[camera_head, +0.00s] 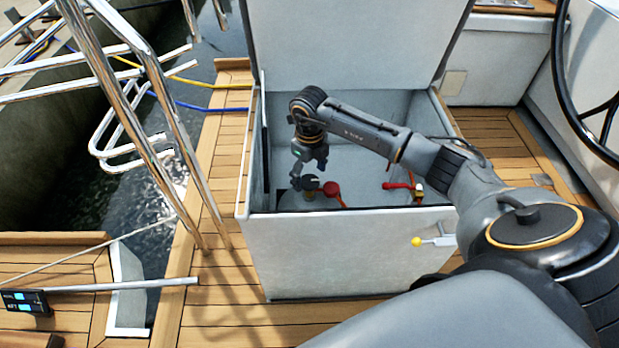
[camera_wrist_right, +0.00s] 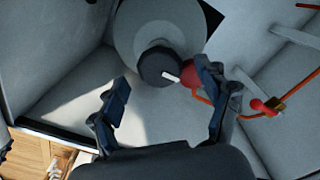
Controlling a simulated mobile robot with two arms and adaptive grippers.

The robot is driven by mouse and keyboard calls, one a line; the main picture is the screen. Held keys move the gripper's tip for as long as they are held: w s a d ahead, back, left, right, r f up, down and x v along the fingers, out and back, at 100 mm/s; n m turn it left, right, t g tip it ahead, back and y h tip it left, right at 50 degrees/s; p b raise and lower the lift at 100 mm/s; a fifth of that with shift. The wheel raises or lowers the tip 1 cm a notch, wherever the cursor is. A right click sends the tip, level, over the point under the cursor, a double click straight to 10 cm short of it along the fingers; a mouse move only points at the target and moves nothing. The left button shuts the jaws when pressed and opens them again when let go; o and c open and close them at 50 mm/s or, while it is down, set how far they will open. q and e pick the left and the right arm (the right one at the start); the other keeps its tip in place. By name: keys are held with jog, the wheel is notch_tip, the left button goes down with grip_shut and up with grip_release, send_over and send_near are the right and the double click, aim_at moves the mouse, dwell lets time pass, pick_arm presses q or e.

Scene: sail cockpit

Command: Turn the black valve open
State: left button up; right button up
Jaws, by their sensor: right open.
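The black valve (camera_head: 310,183) is a round dark knob low inside the open white locker. In the right wrist view the black valve (camera_wrist_right: 157,66) shows as a dark disc with a short white mark on it. My right gripper (camera_head: 297,181) reaches down into the locker, close beside the valve. In the right wrist view my right gripper (camera_wrist_right: 163,80) is open, with its fingers spread below and to either side of the knob. I cannot tell if a finger touches it. My left gripper is not in view.
A red knob (camera_head: 331,189) sits just right of the black valve, and a red-handled valve (camera_head: 398,186) is further right. The locker's front wall (camera_head: 345,250) and raised lid (camera_head: 355,40) bound the space. Steel rails (camera_head: 150,80) stand at left and a wheel (camera_head: 565,80) at right.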

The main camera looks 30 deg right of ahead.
jog(key=shift+f, duration=0.6)
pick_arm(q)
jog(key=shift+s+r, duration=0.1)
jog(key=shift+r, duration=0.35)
pick_arm(e)
jog(key=c, duration=1.1)
jog(key=shift+c, duration=0.2)
